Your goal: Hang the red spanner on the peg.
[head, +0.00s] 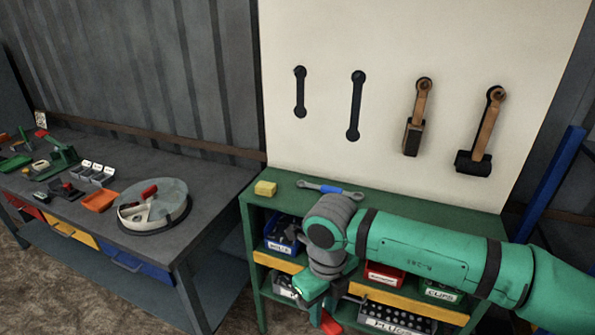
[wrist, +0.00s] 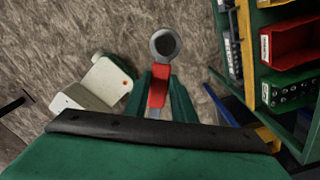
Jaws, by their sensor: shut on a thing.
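My gripper (wrist: 160,98) is shut on the red spanner (wrist: 158,86). In the wrist view its green fingers lie either side of the red handle, and the grey ring end (wrist: 165,44) points away from me. In the head view, the spanner's red part (head: 330,322) shows below my green gripper (head: 318,300), in front of the green bench and below its top. The pale board (head: 328,40) carries two dark spanner-shaped marks, a shorter one (head: 300,92) and a longer one (head: 356,106). A round peg-like spot shows at the top of each, too small to make out clearly.
Two hammers hang to the right, one (head: 413,130) beside the other (head: 481,140). A grey workbench (head: 195,235) stands left.

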